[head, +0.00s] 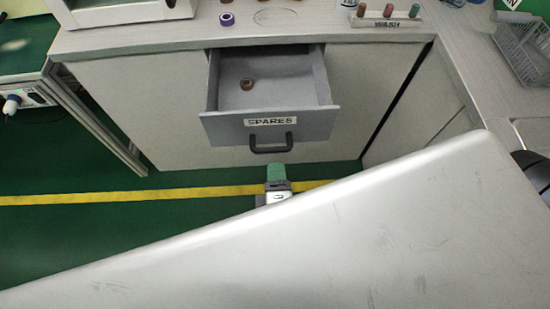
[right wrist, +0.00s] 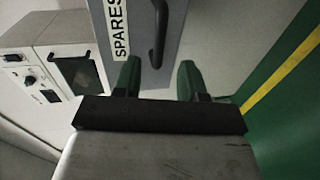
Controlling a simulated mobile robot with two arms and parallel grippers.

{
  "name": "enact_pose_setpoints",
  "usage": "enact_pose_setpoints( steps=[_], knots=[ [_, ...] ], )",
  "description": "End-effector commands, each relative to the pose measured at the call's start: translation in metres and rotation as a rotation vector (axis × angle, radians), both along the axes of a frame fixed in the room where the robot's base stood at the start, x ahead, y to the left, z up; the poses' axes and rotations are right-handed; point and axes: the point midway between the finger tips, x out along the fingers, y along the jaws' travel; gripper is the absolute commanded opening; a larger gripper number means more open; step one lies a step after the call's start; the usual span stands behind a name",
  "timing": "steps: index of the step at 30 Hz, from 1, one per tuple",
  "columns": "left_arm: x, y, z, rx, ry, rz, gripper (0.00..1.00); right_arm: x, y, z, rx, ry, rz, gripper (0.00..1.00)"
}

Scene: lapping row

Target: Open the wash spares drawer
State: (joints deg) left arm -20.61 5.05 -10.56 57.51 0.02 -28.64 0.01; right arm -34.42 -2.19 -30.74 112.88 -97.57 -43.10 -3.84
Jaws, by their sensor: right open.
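The grey drawer (head: 269,128) labelled SPARES stands pulled out from the bench front in the head view. A small brown ring-like part (head: 246,84) lies inside it. Its black bar handle (head: 271,145) is on the drawer front below the label; the handle (right wrist: 159,35) also shows in the right wrist view. My right gripper (head: 277,172) is just in front of the handle and below it in the head view. In the right wrist view its green fingers (right wrist: 159,78) are apart, with nothing between them, and the handle lies beyond the tips. My left gripper is not in view.
The bench top (head: 300,24) holds a purple ring (head: 226,19), a rack of pegs (head: 387,20) and a wire basket (head: 525,45). A metal-framed table (head: 75,110) stands at the left. Green floor with a yellow line (head: 130,197) lies in front.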

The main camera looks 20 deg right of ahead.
Motion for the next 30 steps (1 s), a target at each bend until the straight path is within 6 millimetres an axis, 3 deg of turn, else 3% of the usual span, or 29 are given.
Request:
enact_pose_setpoints(
  steps=[7, 25, 28, 30],
  knots=[
    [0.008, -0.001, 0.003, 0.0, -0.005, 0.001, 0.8, -0.023, 0.006, 0.005, 0.0, 0.0, -0.001, 0.41],
    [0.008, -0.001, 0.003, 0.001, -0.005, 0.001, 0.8, -0.024, 0.007, 0.005, 0.001, 0.001, 0.0, 0.41],
    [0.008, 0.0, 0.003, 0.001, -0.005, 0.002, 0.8, -0.024, 0.006, -0.008, 0.017, 0.032, 0.002, 0.41],
    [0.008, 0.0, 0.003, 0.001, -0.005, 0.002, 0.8, -0.024, 0.004, -0.032, 0.051, 0.087, 0.005, 0.41]
  ],
)
